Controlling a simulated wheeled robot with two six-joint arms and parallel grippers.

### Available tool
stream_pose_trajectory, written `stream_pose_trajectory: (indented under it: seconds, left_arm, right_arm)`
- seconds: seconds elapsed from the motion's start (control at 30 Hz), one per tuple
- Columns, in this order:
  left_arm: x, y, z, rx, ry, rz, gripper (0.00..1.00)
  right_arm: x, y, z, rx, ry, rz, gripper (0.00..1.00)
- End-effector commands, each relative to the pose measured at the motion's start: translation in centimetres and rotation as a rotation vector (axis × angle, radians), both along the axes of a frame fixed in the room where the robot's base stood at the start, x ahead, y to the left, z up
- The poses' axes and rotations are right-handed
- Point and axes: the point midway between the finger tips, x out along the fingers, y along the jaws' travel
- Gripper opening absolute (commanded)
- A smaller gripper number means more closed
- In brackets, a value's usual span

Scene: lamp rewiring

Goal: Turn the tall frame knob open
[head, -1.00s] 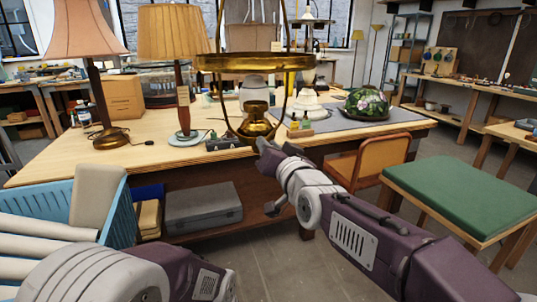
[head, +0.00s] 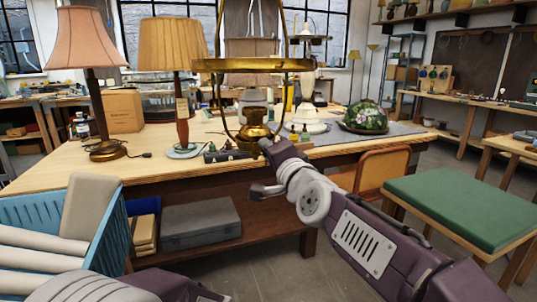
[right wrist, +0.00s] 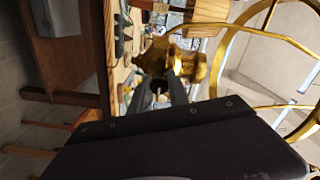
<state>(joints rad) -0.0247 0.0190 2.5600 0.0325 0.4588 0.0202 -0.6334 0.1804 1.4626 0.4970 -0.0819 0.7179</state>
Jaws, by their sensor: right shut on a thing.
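The tall brass frame (head: 252,65) stands at the front edge of the workbench, with a wide ring and a brass burner (head: 252,128) low inside it. My right gripper (head: 266,145) reaches up to the burner's right side. In the right wrist view the fingers (right wrist: 165,90) are shut at the side of the brass burner (right wrist: 182,62), where its knob is. The knob itself is mostly hidden by the fingers, and its turn cannot be read. My left gripper is out of view; only part of that arm shows at the bottom left.
Two shaded lamps (head: 88,40) (head: 172,45) stand on the bench to the left. A blue crate (head: 110,225) is at the front left, a green-topped stool (head: 460,208) at the right.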

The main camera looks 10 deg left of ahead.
Motion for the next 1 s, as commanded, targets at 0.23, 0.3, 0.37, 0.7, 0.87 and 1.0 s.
stream_pose_trajectory:
  seconds: [0.23,0.3,0.37,0.7,0.87,1.0]
  left_arm:
    - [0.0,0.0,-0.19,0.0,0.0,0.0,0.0]
    - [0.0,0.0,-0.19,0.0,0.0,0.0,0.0]
    - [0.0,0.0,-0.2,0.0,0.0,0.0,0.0]
    - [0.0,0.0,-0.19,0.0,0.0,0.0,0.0]
    - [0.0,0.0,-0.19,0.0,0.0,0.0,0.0]
    - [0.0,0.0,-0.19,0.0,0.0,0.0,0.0]
  right_arm:
    - [0.01,-0.02,0.03,0.043,0.027,-0.001,0.0]
    - [0.01,-0.01,0.04,0.048,0.031,-0.001,0.0]
    - [0.01,-0.01,0.05,0.05,0.032,-0.001,0.0]
    - [0.01,-0.02,0.05,0.05,0.033,-0.001,0.24]
    - [0.01,-0.01,0.04,0.05,0.032,-0.001,0.43]
    - [0.01,-0.01,0.02,0.05,0.032,-0.001,0.43]
